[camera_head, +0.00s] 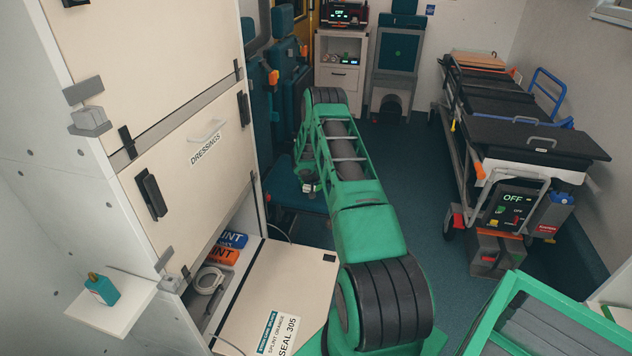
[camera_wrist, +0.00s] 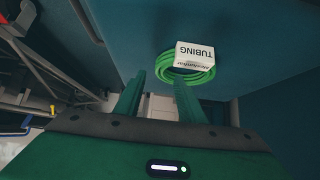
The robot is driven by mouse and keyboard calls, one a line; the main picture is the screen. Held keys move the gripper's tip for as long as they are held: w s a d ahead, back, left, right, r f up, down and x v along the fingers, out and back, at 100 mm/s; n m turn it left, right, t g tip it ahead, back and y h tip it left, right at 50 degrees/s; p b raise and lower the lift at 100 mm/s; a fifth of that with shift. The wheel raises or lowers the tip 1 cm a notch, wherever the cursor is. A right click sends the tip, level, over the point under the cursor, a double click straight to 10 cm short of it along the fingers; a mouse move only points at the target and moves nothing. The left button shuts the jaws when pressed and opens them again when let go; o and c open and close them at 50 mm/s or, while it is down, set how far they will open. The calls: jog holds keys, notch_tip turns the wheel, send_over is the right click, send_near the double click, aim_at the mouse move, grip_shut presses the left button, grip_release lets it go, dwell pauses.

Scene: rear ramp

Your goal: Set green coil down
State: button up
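The green coil (camera_wrist: 207,77) with a white label reading "TUBING" shows in the wrist view at the fingertips, against a flat blue surface (camera_wrist: 135,30). My gripper (camera_wrist: 160,80) has its two green fingers apart. The right finger overlaps the coil's near edge; a small gap shows between the left finger and the coil. I see nothing pinched between them. Whether the coil rests fully on the blue surface is hard to tell. In the head view, my gripper (camera_head: 310,187) is low over the blue seat (camera_head: 284,194), and the coil is too small to make out clearly.
An open cabinet compartment with a lowered flap (camera_head: 280,285) stands left of my arm. A stretcher (camera_head: 500,110) stands at the right, with an orange-grey case (camera_head: 494,255) by it. A green-framed crate (camera_head: 535,310) is at lower right. Blue floor (camera_head: 415,165) is clear between arm and stretcher.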

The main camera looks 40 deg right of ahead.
jog(key=s+a+r+n+g+y, duration=0.1)
jog(key=s+a+r, duration=0.45)
jog(key=r, duration=0.55)
jog(key=s+a+r+g+y, duration=0.1)
jog(key=s+a+r, duration=0.5)
jog(key=r, duration=0.5)
jog(key=s+a+r+n+y, duration=0.1)
jog(key=s+a+r, duration=0.5)
jog(key=r, duration=0.4)
jog(key=s+a+r+n+g+y, duration=0.1)
jog(key=s+a+r, duration=0.2)
jog(key=s+a, duration=0.5)
jog(key=s+a+r+n+y, duration=0.1)
jog(key=s+a+r+y, duration=0.1)
jog(key=s+a, duration=0.6)
jog(key=s+a+r+n+g+y, duration=0.1)
jog(key=s+a+r, duration=0.3)
jog(key=s, duration=1)
jog(key=a+y, duration=0.1)
jog(key=a, duration=0.2)
jog(key=shift+s+a+r+g, duration=0.3)
jog(key=shift+a+r, duration=0.1)
